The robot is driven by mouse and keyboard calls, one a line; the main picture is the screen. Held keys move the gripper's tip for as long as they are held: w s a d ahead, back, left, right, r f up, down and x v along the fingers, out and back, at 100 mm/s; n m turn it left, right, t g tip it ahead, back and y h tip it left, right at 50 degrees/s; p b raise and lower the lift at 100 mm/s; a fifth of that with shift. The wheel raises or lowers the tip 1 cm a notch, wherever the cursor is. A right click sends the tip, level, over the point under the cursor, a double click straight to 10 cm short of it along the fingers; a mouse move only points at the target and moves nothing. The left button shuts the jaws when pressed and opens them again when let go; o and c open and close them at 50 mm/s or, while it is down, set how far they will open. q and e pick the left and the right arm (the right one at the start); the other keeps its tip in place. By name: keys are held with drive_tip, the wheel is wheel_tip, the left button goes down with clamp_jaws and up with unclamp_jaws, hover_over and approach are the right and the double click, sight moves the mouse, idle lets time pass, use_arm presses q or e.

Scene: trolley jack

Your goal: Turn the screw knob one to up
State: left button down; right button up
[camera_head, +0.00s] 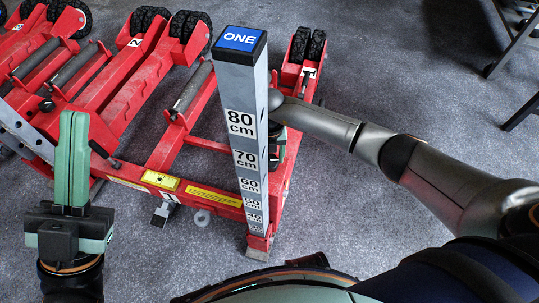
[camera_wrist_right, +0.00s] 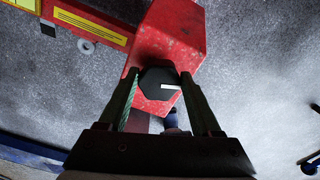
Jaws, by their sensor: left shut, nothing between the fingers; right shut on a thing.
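The screw knob (camera_wrist_right: 153,79) is a dark, many-sided knob on a red metal block (camera_wrist_right: 178,35) in the right wrist view. A white mark on it points to the picture's right. My right gripper (camera_wrist_right: 160,75) is shut on the knob, one green finger on each side. In the head view the knob and most of that gripper are hidden behind the grey post (camera_head: 240,90), which has a blue "ONE" label and height marks. My left gripper (camera_head: 73,118) is shut and empty, pointing up at the left of the head view.
The post stands on a red trolley jack frame (camera_head: 165,150) with yellow labels. More red jack frames with black wheels (camera_head: 190,27) are at the upper left. Dark metal legs (camera_head: 512,45) stand at the upper right. Grey carpet (camera_head: 400,60) is bare at the right.

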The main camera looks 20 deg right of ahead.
drive_tip(key=shift+c, duration=0.7)
drive_tip(key=shift+n, duration=0.3)
drive_tip(key=n, duration=0.2)
drive_tip(key=shift+w+n, duration=0.1)
drive_tip(key=shift+n, duration=0.2)
drive_tip(key=n, duration=0.3)
drive_tip(key=shift+a+n, duration=0.15)
drive_tip(key=shift+n, duration=0.15)
drive_tip(key=n+b, duration=0.1)
drive_tip(key=n, duration=0.3)
drive_tip(key=shift+a, duration=0.1)
drive_tip(key=shift+n, duration=1.4)
drive_tip(key=shift+s+a+n, duration=0.1)
drive_tip(key=shift+s+n, duration=0.1)
drive_tip(key=shift+n, duration=0.1)
